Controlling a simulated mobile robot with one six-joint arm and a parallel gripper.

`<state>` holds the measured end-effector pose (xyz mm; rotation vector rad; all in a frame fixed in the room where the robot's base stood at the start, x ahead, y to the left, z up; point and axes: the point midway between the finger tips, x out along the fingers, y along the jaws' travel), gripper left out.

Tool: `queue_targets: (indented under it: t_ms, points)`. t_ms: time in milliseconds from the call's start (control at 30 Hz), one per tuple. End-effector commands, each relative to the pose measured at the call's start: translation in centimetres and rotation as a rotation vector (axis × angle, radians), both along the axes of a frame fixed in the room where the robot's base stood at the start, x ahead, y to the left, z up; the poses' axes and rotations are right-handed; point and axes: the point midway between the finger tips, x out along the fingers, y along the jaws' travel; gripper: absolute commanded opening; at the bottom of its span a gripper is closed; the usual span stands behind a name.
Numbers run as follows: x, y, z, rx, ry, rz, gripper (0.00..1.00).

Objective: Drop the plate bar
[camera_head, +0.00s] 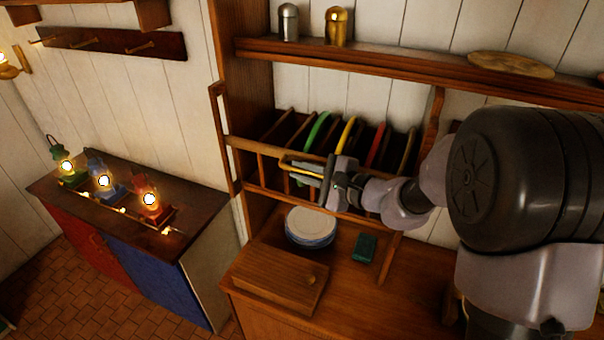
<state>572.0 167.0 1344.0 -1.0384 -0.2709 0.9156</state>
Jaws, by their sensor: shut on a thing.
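A wooden plate rack (262,148) hangs on the wall, with green (315,133), yellow (346,136) and red (377,146) plates standing in its slots. My gripper (306,171) is at the front of the rack, left of its middle, pointing left.
Below the rack, a stack of plates (311,224), a small green object (364,247) and a wooden box (272,279) sit on the counter (414,290). Two shakers stand on the upper shelf (400,66). Lit lamps (151,204) stand on the left cabinet (53,188).

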Motion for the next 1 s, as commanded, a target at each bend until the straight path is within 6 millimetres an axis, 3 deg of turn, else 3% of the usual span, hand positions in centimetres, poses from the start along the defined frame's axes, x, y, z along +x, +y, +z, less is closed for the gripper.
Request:
queue_targets:
  t_ms: [33, 100, 400, 600, 1000]
  points:
    - [0.0, 0.0, -3.2, -0.001, -0.001, 0.000, 0.00]
    - [0.0, 0.0, -5.1, -0.001, -0.002, 0.000, 0.00]
    - [0.0, 0.0, -11.4, -0.001, 0.000, 0.001, 0.00]
    - [0.0, 0.0, -13.1, -0.002, 0.000, 0.001, 0.00]
    - [-0.1, 0.0, -13.6, -0.003, 0.006, 0.001, 0.00]
